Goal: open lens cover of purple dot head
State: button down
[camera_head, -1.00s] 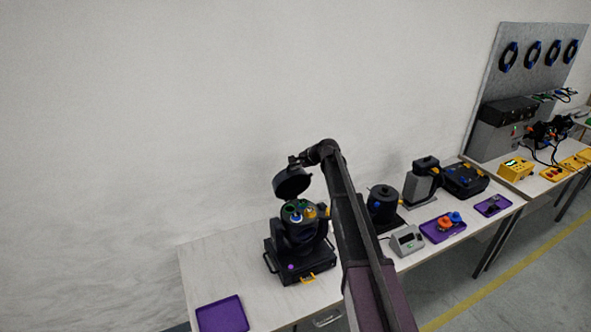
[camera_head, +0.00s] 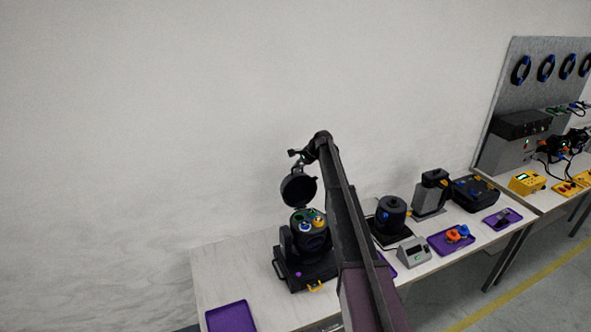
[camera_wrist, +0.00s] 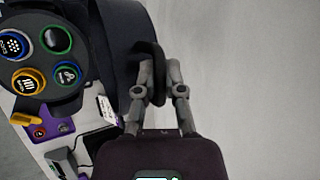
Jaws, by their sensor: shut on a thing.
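The purple dot head (camera_head: 308,240) stands on the near table, with a purple dot (camera_head: 298,274) on its black base. Its round black lens cover (camera_head: 299,188) is raised, standing nearly upright above the head. Under it several coloured lens rings show, also in the wrist view, on the head's face (camera_wrist: 43,62). My gripper (camera_head: 302,160) is at the top edge of the raised cover. In the wrist view my gripper (camera_wrist: 156,85) is closed around a dark tab at the cover's edge (camera_wrist: 150,62). My arm hides part of the table to the right.
An empty purple tray (camera_head: 231,317) lies at the table's left. Right of my arm stand another black head (camera_head: 391,214), a grey meter box (camera_head: 413,251) and a purple tray (camera_head: 437,243) with orange and blue parts. The wall behind is bare.

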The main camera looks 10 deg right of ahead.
jog(key=shift+w+a+f+g, duration=0.15)
jog(key=shift+w+a+g, duration=0.05)
jog(key=shift+w+g, duration=0.25)
jog(key=shift+d, duration=0.1)
jog(key=c, duration=0.7)
grip_release()
jog(key=shift+w, duration=0.1)
